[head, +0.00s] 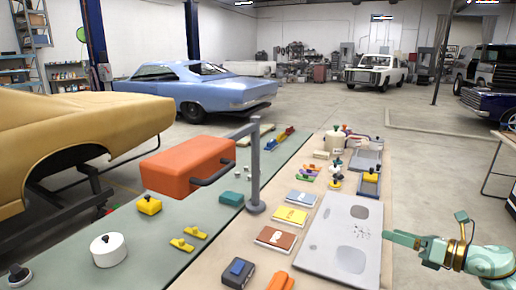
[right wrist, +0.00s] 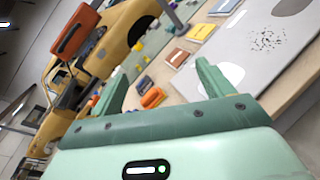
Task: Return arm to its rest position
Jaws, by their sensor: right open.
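My right gripper (head: 412,248) is at the right of the head view, beside the right edge of the near table. Its green fingers point left toward a grey panel (head: 325,246) with pale patches and dark specks. In the right wrist view the gripper (right wrist: 160,68) shows two fingers spread wide with nothing held between them. The panel also shows at the upper right there (right wrist: 268,40). My left gripper is in neither view.
An orange toolbox-like case (head: 185,165) and a grey post (head: 255,175) stand on the left. Cars (head: 210,90) stand around. Open floor (head: 440,165) lies right of the table.

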